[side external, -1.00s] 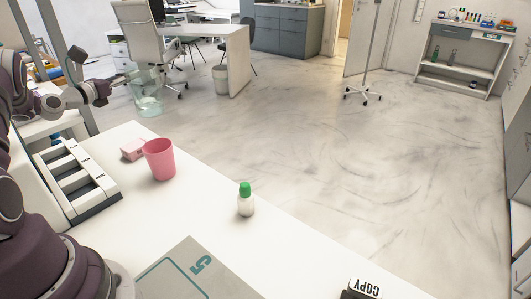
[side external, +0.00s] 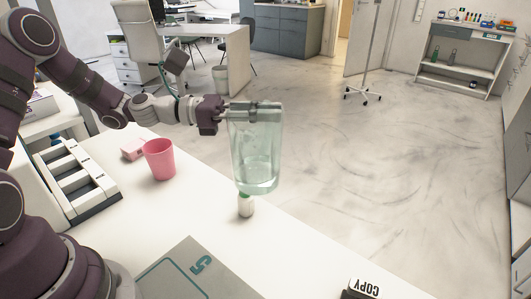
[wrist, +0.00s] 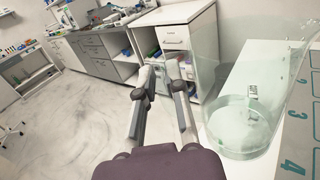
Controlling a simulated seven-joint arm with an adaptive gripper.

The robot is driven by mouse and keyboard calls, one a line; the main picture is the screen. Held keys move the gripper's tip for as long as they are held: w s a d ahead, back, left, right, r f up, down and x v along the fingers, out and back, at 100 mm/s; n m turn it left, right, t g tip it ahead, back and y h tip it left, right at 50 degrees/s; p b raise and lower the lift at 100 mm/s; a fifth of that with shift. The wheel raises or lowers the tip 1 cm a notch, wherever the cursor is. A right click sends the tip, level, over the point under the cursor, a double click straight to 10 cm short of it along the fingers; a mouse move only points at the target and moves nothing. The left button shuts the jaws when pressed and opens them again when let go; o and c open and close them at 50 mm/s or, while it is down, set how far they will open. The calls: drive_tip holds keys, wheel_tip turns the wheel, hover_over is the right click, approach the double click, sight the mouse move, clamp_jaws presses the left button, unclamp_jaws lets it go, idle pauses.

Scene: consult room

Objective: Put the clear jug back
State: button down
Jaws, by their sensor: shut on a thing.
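The clear jug (side external: 257,155), a tall see-through greenish vessel, is upright in the side external view, held up at its upper part by my gripper (side external: 255,109). My gripper is shut on it near the rim. The exact grip point is hard to see through the clear wall. In the wrist view my gripper (wrist: 160,82) points away from the camera, and the jug (wrist: 240,125) is to the right of the fingers, with its round base low in the picture.
A small green-capped bottle (side external: 246,207) shows just below the jug's base. A pink cup (side external: 160,160), a small pink box (side external: 133,148) and a white rack (side external: 75,180) stand left. A grey numbered mat (side external: 190,272) lies at the front.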

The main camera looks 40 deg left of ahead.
sight(262, 133)
drive_tip(key=s+d+m+g+h, duration=0.1)
drive_tip(key=s+d+g, duration=0.1)
drive_tip(key=s+d+r+m+g+h, duration=0.1)
drive_tip(key=s+d, duration=0.1)
drive_tip(key=d, duration=0.1)
drive_tip(key=s+d+r+m+g, duration=0.1)
drive_tip(key=s+d+m+g, duration=0.1)
drive_tip(key=s+d, duration=0.1)
drive_tip(key=shift+d+g+h, duration=0.1)
drive_tip(key=shift+g+h, duration=0.2)
drive_tip(key=shift+h, duration=0.1)
drive_tip(key=shift+m+g, duration=0.5)
drive_tip(key=shift+g, duration=0.1)
drive_tip(key=f, duration=0.6)
drive_tip(key=s+f, duration=0.1)
drive_tip(key=f, duration=0.4)
drive_tip(key=d+f, duration=0.1)
drive_tip(key=f, duration=0.5)
drive_tip(key=shift+s+f, duration=0.15)
drive_tip(key=shift+f, duration=0.2)
drive_tip(key=shift+f, duration=0.1)
drive_tip(key=c, duration=1.2)
unclamp_jaws()
drive_tip(key=shift+o, duration=0.2)
